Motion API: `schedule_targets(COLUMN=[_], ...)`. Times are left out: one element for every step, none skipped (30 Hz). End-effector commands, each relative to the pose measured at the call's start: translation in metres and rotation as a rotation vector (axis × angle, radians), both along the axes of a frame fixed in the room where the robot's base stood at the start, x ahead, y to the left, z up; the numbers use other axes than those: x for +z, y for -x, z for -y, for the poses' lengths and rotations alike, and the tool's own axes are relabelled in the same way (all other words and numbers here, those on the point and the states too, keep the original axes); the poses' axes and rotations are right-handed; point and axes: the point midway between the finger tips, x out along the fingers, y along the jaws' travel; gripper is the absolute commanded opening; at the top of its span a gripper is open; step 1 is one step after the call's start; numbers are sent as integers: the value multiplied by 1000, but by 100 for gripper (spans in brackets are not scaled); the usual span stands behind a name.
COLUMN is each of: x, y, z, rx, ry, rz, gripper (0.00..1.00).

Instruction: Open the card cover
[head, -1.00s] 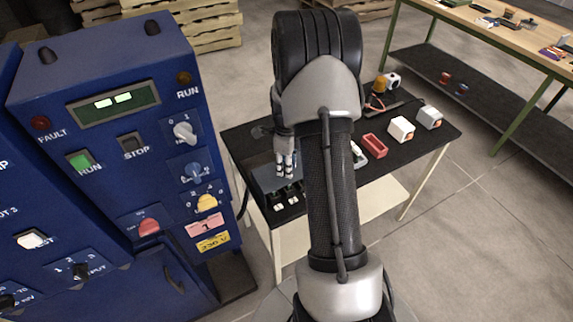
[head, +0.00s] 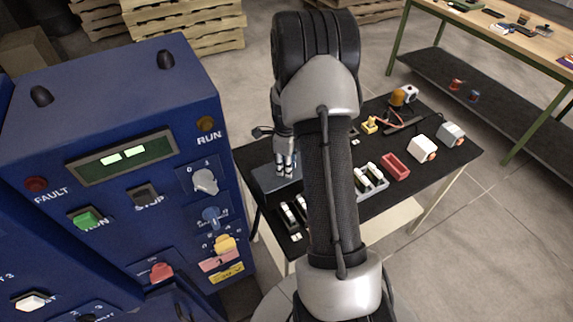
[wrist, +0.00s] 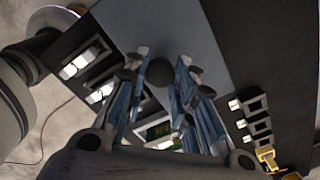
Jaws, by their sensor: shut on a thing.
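The card cover is a flat grey-blue plate (head: 266,182) at the left end of the black table. It also fills the top middle of the wrist view (wrist: 165,30). My gripper (head: 286,168) is over the plate. In the wrist view its fingers (wrist: 160,88) are shut around a dark round knob (wrist: 160,71) on the plate. Pale cards in dark slots (head: 290,214) show in front of the plate's near edge, uncovered there. They also show in the wrist view (wrist: 80,62). My arm hides part of the row.
The blue control cabinet (head: 120,90) stands close to the left of the table. A red tray (head: 396,167), white boxes (head: 422,148) and an orange lamp (head: 397,97) lie to the right. A workbench (head: 520,40) stands at the back right.

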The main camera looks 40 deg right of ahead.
Motion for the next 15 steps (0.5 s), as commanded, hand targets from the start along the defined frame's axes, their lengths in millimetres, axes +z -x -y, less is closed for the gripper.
schedule_targets(x=[-1, -2, -2, -2, -2, -2, -2, -2, -2, -2, -2, -2, -2, -2, -2], y=[1, 1, 1, 1, 0, 0, 0, 0, 0, 1, 1, 1, 1, 1, 1], z=[0, 0, 0, 0, 0, 0, 0, 0, 0, 0, 0, 0, 0, 0, 0], rx=[0, 0, 0, 0, 0, 0, 0, 0, 0, 0, 0, 0, 0, 0, 0], ry=[-1, 0, 0, 0, 0, 0, 0, 0, -1, -1, 0, 0, 0, 0, -1], rz=[-2, -1, -1, -1, 0, 0, 0, 0, -1, -1, -1, -1, -1, -1, -2], gripper=[0, 0, 0, 0, 0, 0, 0, 0, 0, 25, 27, 30, 32, 34, 37])
